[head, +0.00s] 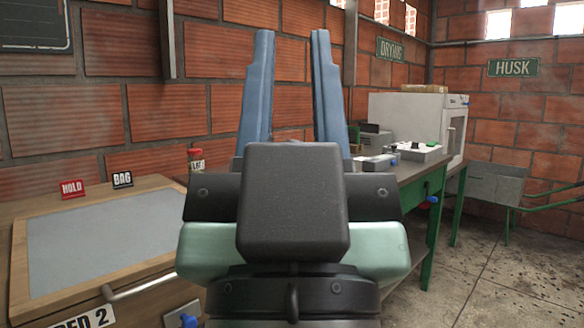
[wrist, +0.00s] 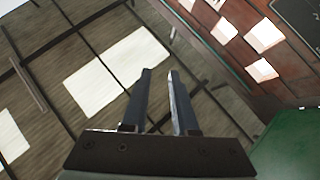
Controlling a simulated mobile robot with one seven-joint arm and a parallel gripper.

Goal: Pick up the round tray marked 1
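My gripper (head: 292,34) points upward in the middle of the head view, in front of the brick wall. Its two blue fingers stand apart with nothing between them, so it is open and empty. In the wrist view my gripper (wrist: 159,72) shows the same gap, with the ceiling behind it. I see no round tray marked 1 in either view. My gripper and wrist hide the middle of the head view.
A wooden bed (head: 100,292) with a grey top stands left, with HOLD (head: 72,188) and BAG (head: 122,179) signs. A green-legged bench (head: 432,167) stands right, holding a scale-like device (head: 419,152) and a white cabinet (head: 405,112). A wheelbarrow (head: 495,184) stands farther right; floor (head: 490,275) is open before it.

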